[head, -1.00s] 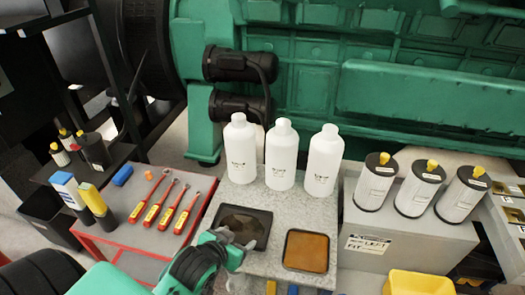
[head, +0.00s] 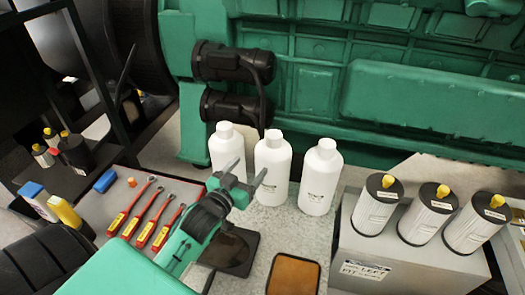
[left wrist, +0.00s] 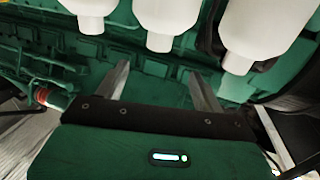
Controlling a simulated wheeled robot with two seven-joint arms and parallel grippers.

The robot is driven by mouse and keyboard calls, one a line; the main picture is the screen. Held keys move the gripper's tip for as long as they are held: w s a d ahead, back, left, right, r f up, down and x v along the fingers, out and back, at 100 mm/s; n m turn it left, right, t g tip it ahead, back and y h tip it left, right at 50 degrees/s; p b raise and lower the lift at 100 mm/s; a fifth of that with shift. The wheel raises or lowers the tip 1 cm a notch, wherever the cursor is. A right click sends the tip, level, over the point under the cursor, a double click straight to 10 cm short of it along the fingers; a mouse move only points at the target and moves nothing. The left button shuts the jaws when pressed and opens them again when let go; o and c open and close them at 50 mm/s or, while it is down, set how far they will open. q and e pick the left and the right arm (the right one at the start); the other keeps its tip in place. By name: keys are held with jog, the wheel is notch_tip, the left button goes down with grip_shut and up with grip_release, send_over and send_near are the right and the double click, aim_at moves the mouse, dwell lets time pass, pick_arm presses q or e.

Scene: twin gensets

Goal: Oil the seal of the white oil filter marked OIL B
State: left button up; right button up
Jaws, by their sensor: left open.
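Three white bottle-shaped containers with narrow necks, left (head: 226,148), middle (head: 271,168) and right (head: 319,178), stand upright on the grey bench. Their small dark markings are too small to read. Three pale pleated cylinders (head: 377,207) (head: 426,216) (head: 474,225) with black tops and yellow knobs stand on a grey box; I cannot read OIL B on any. My left gripper (head: 246,170) is open and empty, in front of the left and middle white containers. In the left wrist view (left wrist: 160,72) its fingers are apart with nothing between them. My right gripper is not in view.
A black tray with dark contents (head: 238,255) lies below my left gripper, partly hidden. An amber-brown tray (head: 294,275) lies to its right. Several red-yellow tools (head: 158,225) lie on the red-edged cart at left. A green engine (head: 400,100) stands behind the bench.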

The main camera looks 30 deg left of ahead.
pick_arm(q)
jog(key=b, duration=0.2)
send_near(274, 133)
jog(key=f, duration=0.2)
jog(key=shift+w+r+p, duration=0.15)
jog(key=shift+w+p, duration=0.15)
jog(key=shift+w, duration=4.6)
jog(key=c, duration=1.4)
jog(key=shift+r, duration=0.15)
grip_shut()
jog(key=shift+r+p, duration=2)
